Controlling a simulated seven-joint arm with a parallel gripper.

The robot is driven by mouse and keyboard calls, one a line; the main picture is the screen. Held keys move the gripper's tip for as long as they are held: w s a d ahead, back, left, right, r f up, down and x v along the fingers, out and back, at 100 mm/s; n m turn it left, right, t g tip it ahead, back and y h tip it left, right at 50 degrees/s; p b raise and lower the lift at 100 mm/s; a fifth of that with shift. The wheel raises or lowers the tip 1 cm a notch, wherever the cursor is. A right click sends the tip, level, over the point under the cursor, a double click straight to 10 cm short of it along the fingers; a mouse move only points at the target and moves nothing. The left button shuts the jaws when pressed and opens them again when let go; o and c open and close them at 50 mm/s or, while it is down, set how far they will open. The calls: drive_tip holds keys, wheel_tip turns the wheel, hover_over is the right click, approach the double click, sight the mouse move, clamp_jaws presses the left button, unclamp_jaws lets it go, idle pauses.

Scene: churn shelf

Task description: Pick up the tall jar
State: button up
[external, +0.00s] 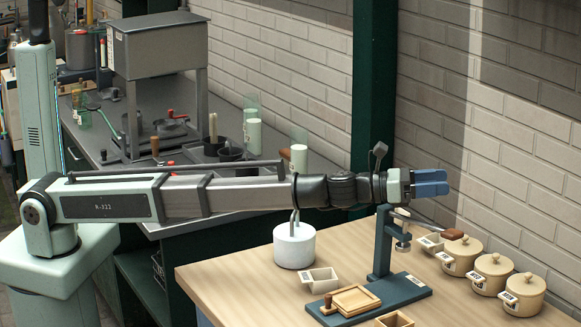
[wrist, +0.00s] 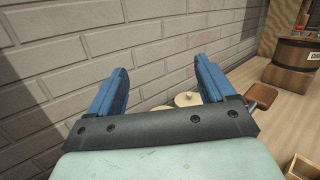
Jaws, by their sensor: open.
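My gripper (external: 446,183) is open and empty, held level above the right part of the wooden table in the external view. In the wrist view its two blue fingers (wrist: 161,65) stand apart, with the brick wall behind the gap. I cannot tell for sure which thing is the tall jar. A white cylinder (external: 294,246) stands on the table below my forearm, with thin stems or a wire at its top. Several squat cream lidded pots (external: 491,274) stand in a row below and right of my gripper. Part of one lidded pot (wrist: 187,99) shows between the fingers in the wrist view.
A dark blue-green stand (external: 383,245) rises just below my wrist. A small cream box (external: 320,280) and a wooden tray (external: 357,299) sit near it. A wooden barrel-like vessel (wrist: 293,63) stands at the wrist view's upper right. The brick wall (external: 510,130) is behind.

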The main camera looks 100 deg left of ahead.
drive_tip(key=s+a+n+g+y, duration=0.1)
drive_tip(key=s+a+y, duration=0.15)
drive_tip(key=a, duration=0.55)
drive_tip(key=s+a+n+y, duration=0.1)
drive_tip(key=s+a+y, duration=0.1)
drive_tip(key=s+a, duration=0.35)
drive_tip(key=n+g+y, duration=1)
drive_tip(key=g, duration=0.2)
approach(303, 129)
drive_tip(key=shift+x, duration=1.1)
drive_tip(key=shift+w+a, duration=0.2)
drive_tip(key=shift+a, duration=0.05)
drive_tip(key=shift+x, duration=3.45)
